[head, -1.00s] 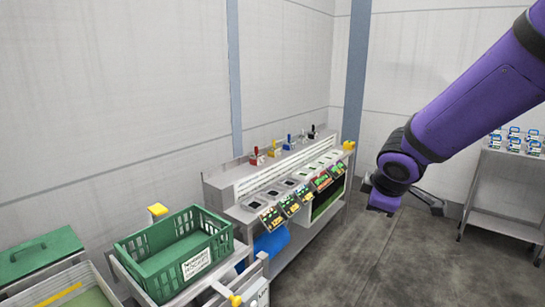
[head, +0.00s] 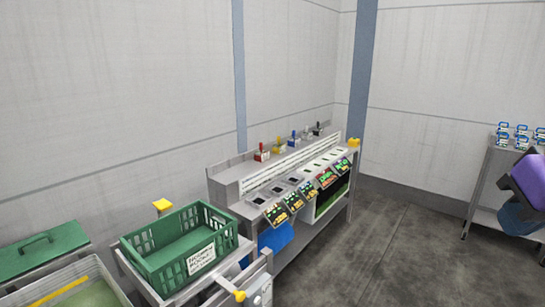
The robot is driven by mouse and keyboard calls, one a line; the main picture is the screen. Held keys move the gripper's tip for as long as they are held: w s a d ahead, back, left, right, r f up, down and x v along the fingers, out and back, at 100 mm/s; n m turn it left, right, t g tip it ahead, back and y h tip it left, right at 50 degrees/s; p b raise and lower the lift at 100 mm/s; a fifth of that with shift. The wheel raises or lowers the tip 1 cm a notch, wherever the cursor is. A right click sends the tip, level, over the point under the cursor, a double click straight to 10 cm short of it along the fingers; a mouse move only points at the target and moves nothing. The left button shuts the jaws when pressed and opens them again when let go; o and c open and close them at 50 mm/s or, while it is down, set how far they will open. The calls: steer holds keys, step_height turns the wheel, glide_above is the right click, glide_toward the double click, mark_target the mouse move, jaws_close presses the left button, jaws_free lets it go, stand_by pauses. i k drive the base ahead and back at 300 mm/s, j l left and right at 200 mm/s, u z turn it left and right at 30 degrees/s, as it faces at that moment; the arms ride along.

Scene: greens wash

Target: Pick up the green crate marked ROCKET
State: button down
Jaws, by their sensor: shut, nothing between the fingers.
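The green crate (head: 158,266) stands upright at the lower left in the head view, on a metal stand. It has slotted walls, an open top and looks empty inside. A white label (head: 201,258) on its near right side carries small dark print; one line seems to read ROCKET. Only part of my purple arm shows at the right edge, far from the crate. My gripper's fingers cannot be made out there.
A metal wash bench (head: 232,188) with several small labelled bins runs along the wall behind the crate. A green lid with a handle (head: 40,246) and a pale tub (head: 92,266) are at left. A rack (head: 486,185) stands at right. The middle floor is clear.

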mark_target(178, 257)
steer(key=i+u, duration=0.45)
steer(key=i+l+u, duration=0.1)
steer(key=i+u, duration=0.35)
steer(key=i+l+u, duration=0.25)
steer(key=u, duration=0.2)
